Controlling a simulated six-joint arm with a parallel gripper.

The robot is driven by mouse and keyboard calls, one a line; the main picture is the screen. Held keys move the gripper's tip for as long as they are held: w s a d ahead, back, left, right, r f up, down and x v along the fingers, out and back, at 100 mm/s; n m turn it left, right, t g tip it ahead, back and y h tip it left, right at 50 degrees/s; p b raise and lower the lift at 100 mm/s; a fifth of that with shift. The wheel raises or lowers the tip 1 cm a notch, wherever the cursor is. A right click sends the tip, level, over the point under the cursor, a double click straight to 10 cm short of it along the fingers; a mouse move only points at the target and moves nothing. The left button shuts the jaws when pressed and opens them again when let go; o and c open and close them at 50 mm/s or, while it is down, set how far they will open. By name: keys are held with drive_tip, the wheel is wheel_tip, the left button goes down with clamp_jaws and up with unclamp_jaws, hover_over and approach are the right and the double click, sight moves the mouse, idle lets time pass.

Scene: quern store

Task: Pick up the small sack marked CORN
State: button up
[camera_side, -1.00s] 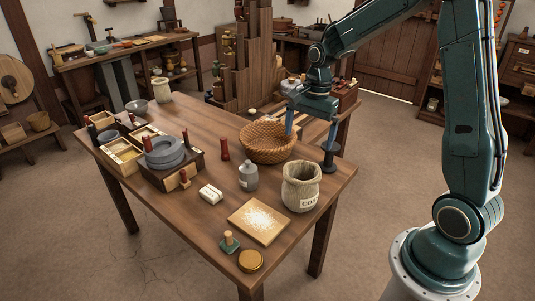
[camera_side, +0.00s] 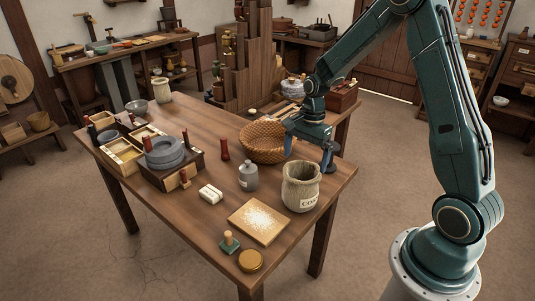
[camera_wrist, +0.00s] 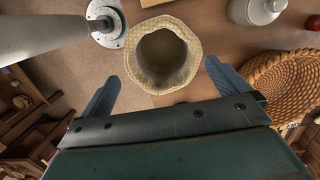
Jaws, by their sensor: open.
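The small pale sack (camera_side: 300,190) stands upright and open-topped near the table's right edge. Its label shows only in part and begins "CO". In the wrist view the sack (camera_wrist: 188,66) is seen from above, its round mouth open and dark inside. My gripper (camera_side: 308,158) is open and empty, just behind and above the sack in the side view. In the wrist view my gripper's (camera_wrist: 161,72) two blue fingers are spread left and right of the sack's near side, apart from it.
A wicker basket (camera_side: 262,150) stands close to my gripper, on the left in the side view. A stone quern (camera_side: 165,153) sits farther left on the table (camera_side: 207,120).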

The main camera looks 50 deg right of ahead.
sight(301, 176)
drive_tip(key=shift+a+f, duration=0.15)
drive_tip(key=shift+f, duration=1.1)
drive_tip(key=shift+w+a+f, duration=0.1)
drive_tip(key=shift+a+f, duration=0.05)
drive_tip(key=shift+f, duration=1.15)
drive_tip(key=shift+a+f, duration=0.1)
drive_tip(key=shift+f, duration=1.15)
drive_tip(key=shift+c, duration=0.4)
drive_tip(key=c, duration=0.9)
drive_tip(key=shift+r, duration=0.2)
wheel_tip(301, 176, up, 20)
drive_tip(key=shift+f, duration=0.15)
